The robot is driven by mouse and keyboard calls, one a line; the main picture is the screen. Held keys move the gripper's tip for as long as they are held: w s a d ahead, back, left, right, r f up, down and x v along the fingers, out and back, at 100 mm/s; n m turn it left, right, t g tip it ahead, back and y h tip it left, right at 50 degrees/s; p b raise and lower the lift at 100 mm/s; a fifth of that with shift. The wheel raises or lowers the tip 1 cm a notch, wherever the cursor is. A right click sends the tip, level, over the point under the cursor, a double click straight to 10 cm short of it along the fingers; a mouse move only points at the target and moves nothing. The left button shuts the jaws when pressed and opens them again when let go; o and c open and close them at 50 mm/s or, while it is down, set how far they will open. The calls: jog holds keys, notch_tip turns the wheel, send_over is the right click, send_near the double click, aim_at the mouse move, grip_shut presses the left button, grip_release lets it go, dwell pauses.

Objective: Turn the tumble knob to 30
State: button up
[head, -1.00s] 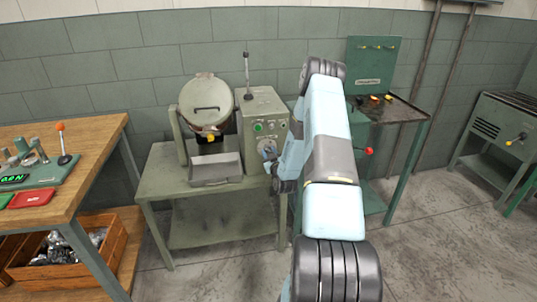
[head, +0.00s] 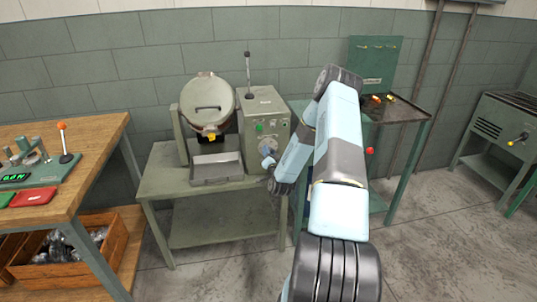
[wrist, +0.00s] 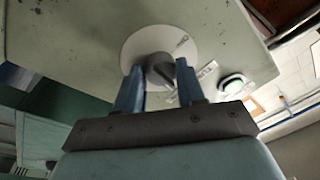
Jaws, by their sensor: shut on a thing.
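The tumble knob is a dark grip (wrist: 160,70) on a round white dial plate (wrist: 146,42) in the wrist view. The dial plate (head: 268,146) also shows on the front of the grey-green control box (head: 263,106) in the head view. My gripper (wrist: 158,76) has its two blue fingers on either side of the knob and is shut on it. In the head view my gripper (head: 269,161) is at the dial, partly hidden by my wrist. The dial's numbers and the knob's pointer are too small to read.
The drum (head: 208,104) and a metal tray (head: 216,168) are left of the control box. A wooden bench (head: 85,150) stands left, and a tool stand (head: 405,110) stands right, behind my arm.

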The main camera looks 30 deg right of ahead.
jog(key=shift+a+m+g+h, duration=0.1)
jog(key=shift+m+g+h, duration=0.2)
jog(key=shift+m, duration=2.7)
jog(key=shift+a+m+g+h, duration=0.15)
jog(key=shift+m+g, duration=0.2)
jog(key=shift+m, duration=2.65)
jog(key=shift+d+m+g+h, duration=0.1)
jog(key=shift+m+g+h, duration=0.2)
jog(key=shift+m, duration=2.7)
jog(key=o, duration=1)
jog(key=shift+r, duration=0.1)
jog(key=shift+o, duration=0.2)
jog(key=v, duration=1.3)
jog(key=shift+s+a, duration=0.15)
jog(key=shift+s, duration=0.15)
jog(key=shift+r, duration=0.1)
